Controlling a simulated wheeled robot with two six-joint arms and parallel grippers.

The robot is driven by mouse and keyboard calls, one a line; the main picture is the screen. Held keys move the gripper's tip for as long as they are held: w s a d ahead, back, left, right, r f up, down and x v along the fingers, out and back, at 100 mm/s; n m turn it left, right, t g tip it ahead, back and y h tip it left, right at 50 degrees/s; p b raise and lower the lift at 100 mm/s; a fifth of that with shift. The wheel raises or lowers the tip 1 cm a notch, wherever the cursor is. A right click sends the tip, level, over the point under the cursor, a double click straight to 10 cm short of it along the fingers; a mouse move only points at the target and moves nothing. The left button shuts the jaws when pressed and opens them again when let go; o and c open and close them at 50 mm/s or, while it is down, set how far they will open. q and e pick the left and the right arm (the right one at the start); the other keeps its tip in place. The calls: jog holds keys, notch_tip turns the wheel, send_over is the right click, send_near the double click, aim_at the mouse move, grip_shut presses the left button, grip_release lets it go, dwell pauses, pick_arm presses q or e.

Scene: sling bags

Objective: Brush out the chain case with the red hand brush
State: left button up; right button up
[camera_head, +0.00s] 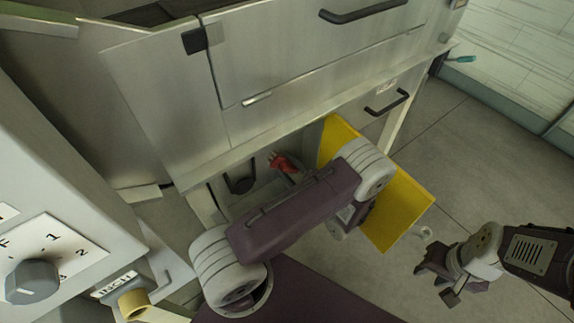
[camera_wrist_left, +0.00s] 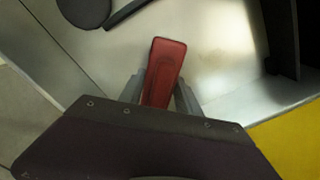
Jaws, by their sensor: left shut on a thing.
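The red hand brush (camera_head: 282,162) is inside the chain case, low in the metal machine; the case wall (camera_head: 311,140) shows around it. My left arm reaches in from the lower left and hides much of the opening. In the left wrist view the brush (camera_wrist_left: 164,72) lies between the two fingers of my left gripper (camera_wrist_left: 162,92), which is shut on it. The brush's bristles cannot be made out. The pale metal inside of the case (camera_wrist_left: 220,50) lies beyond it. My right gripper (camera_head: 438,281) is empty and open, over the floor at the lower right.
A yellow door panel (camera_head: 405,208) stands open at the right of the case, close to my left arm. A dark rounded part (camera_head: 240,182) is inside the case at left. A control panel with a knob (camera_head: 32,280) is at lower left. Floor (camera_head: 465,165) is clear at right.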

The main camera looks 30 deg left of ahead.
pick_arm(q)
jog(key=shift+a+r+p, duration=0.1)
jog(key=shift+r+p, duration=4.25)
jog(key=shift+r, duration=1.15)
jog(key=shift+f, duration=0.1)
jog(key=shift+f+b, duration=5.75)
jog(key=shift+f, duration=1.2)
jog(key=shift+r, duration=0.1)
jog(key=shift+d, duration=0.2)
jog(key=shift+v, duration=2.85)
